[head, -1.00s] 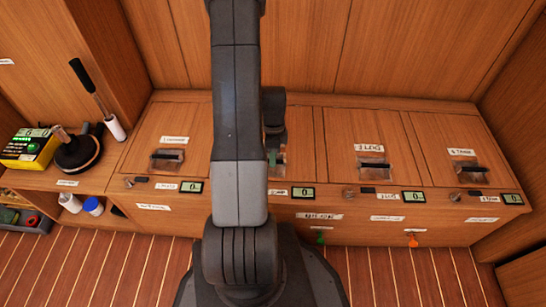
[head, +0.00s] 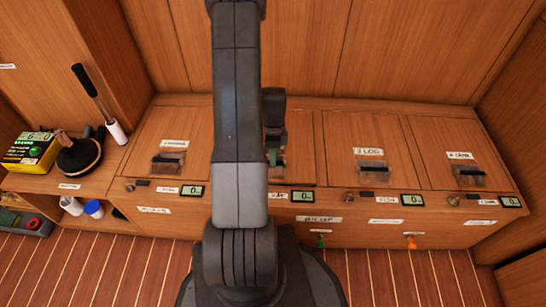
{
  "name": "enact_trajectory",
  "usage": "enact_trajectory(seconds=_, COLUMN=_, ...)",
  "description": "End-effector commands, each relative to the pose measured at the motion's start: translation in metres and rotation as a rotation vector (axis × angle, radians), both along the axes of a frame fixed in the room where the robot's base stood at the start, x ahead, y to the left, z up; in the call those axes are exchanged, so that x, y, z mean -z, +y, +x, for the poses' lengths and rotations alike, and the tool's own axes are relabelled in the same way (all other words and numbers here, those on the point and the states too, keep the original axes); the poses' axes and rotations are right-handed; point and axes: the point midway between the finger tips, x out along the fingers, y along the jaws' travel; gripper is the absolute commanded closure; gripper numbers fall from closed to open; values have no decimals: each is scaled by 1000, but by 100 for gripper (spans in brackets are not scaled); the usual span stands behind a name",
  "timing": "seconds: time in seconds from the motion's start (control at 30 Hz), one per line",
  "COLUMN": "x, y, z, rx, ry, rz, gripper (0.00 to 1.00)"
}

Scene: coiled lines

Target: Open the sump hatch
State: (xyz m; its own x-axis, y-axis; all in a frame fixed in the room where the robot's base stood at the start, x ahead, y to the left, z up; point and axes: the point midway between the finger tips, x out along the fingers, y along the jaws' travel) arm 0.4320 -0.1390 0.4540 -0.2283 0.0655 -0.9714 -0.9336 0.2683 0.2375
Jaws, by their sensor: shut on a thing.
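A row of wooden hatches with recessed handles runs along the bench. The second hatch from the left (head: 299,140) is largely behind my arm, and its label is hidden, so I cannot read which one is the sump hatch. My gripper (head: 276,159) points down at this hatch's handle recess, partly hidden by my own arm. It is shut on the handle there, though the fingertips are hard to make out. The hatch looks flush with the bench top. The first hatch (head: 178,130), third hatch (head: 364,130) and fourth hatch (head: 450,135) are closed.
Small displays, such as one at the left (head: 191,191), and knobs line the bench's front edge. A green hook (head: 320,241) and an orange one (head: 411,242) hang on its face. A yellow meter (head: 32,150) and a black round-based tool (head: 80,154) stand at the left.

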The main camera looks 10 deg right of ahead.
Motion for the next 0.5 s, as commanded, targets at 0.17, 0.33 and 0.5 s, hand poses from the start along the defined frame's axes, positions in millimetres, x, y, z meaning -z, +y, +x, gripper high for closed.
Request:
enact_trajectory(seconds=0.17, x=-32, y=-2, z=7, rx=0, ry=74, rz=21, gripper=100)
enact_trajectory(seconds=0.33, x=-63, y=-5, z=17, rx=1, ry=177, rz=51, gripper=100)
enact_trajectory(seconds=0.5, x=-97, y=-9, z=32, rx=0, ry=198, rz=57, gripper=100)
